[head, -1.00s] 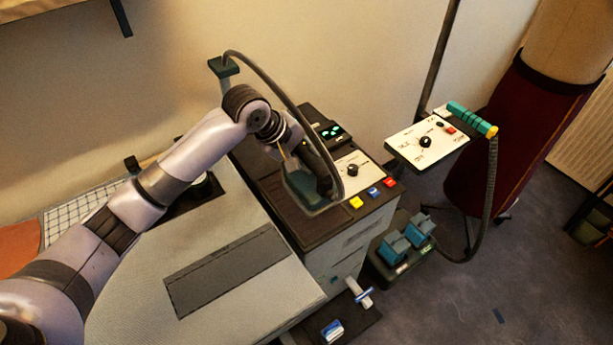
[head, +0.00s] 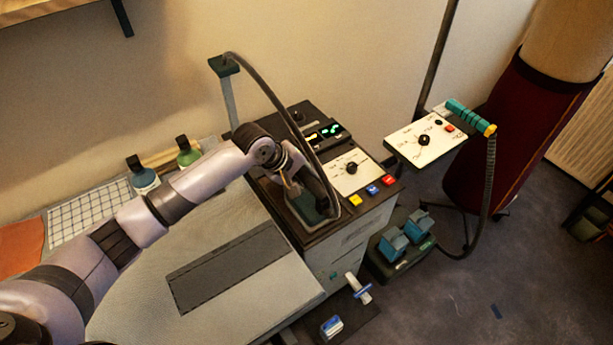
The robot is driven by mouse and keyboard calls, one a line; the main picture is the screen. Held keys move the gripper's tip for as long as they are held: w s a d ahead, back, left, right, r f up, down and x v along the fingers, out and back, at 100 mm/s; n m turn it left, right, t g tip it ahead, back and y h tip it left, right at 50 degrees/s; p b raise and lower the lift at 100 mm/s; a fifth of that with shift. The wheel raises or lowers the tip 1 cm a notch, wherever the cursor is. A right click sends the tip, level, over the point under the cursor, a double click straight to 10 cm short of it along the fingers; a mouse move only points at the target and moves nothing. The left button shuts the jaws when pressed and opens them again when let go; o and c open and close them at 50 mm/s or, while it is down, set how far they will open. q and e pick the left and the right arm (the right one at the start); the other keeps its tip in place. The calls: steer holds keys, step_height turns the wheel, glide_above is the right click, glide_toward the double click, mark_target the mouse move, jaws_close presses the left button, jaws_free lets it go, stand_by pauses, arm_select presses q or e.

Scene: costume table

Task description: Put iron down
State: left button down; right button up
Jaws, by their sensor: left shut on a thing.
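The iron (head: 317,190) is dark, with a black hose arching down to it, and is partly hidden by my left gripper (head: 293,186). It is over the front left part of the dark top of the ironing station (head: 278,212), at a teal-edged rest area (head: 307,212). My left gripper is shut on the iron. I cannot tell whether the iron's sole touches the surface. My right gripper is not in view.
A control panel (head: 352,172) with coloured buttons lies right of the iron. The grey padded board (head: 140,290) fills the front left. Two bottles (head: 143,175) (head: 187,152) stand behind my arm. A hose stand (head: 228,90) rises behind. A second panel (head: 425,142) stands right.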

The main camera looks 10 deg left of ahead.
arm_select(q)
steer(key=shift+r, duration=0.1)
steer(key=c, duration=1.7)
jaws_free()
steer(key=shift+f, duration=0.2)
steer(key=o, duration=0.4)
steer(key=shift+c, duration=0.2)
steer(key=b+v, duration=0.1)
steer(key=v, duration=1.1)
steer(key=shift+r+b, duration=0.15)
steer(key=shift+b, duration=0.15)
steer(key=shift+s, duration=0.1)
